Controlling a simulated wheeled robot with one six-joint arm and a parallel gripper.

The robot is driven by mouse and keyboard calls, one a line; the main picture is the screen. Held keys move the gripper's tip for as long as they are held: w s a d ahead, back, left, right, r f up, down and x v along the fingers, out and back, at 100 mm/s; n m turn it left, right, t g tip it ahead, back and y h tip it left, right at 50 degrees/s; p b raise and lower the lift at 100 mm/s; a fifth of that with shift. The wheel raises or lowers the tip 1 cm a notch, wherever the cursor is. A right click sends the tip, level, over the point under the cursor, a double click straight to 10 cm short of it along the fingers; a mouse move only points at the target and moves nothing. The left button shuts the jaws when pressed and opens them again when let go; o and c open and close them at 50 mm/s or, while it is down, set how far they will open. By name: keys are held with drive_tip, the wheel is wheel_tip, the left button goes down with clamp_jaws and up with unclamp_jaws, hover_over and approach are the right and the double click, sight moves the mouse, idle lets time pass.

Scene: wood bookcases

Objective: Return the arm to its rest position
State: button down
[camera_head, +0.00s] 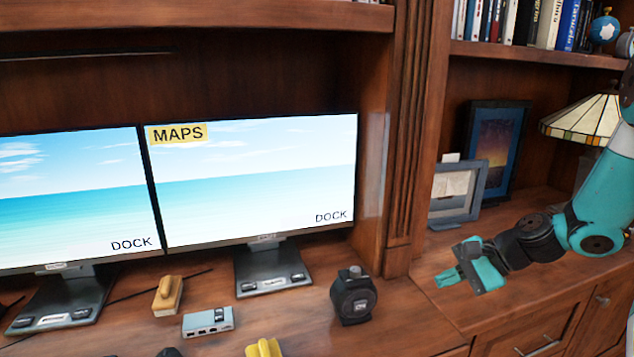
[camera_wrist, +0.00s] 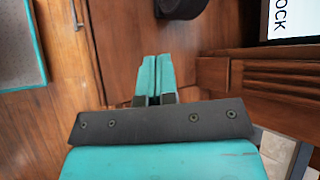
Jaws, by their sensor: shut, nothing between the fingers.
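My teal and black arm (camera_head: 590,215) reaches in from the right edge of the head view. My gripper (camera_head: 442,279) is at its left end, in front of the right-hand wooden counter. In the wrist view my gripper (camera_wrist: 154,72) shows its two teal fingers side by side. They are shut with nothing between them. Part of the arm runs out of the head view on the right.
Two monitors (camera_head: 250,190) stand on the desk at left. Picture frames (camera_head: 456,190) and a stained-glass lamp (camera_head: 585,118) stand behind my arm. A wooden pillar (camera_head: 411,130) divides the bays.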

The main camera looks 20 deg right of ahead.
drive_tip(key=s+a+r+n+g+p, duration=0.1)
drive_tip(key=s+a+r+n+g, duration=0.1)
drive_tip(key=a+r+n, duration=0.3)
drive_tip(key=s+a+r+n+g+p, duration=0.1)
drive_tip(key=a+r+n+g, duration=0.15)
drive_tip(key=a, duration=0.45)
drive_tip(key=s+a+r+n+h+p, duration=0.1)
drive_tip(key=s+a+r+n+h, duration=0.1)
drive_tip(key=s+a+r+n, duration=0.2)
drive_tip(key=s+a+r+n+g+h+p, duration=0.1)
drive_tip(key=s+a+r+n, duration=0.4)
drive_tip(key=s+n, duration=0.5)
drive_tip(key=s+a+h, duration=0.1)
drive_tip(key=s+a, duration=0.1)
drive_tip(key=shift+s+a+r, duration=0.3)
drive_tip(key=shift+s+a, duration=0.1)
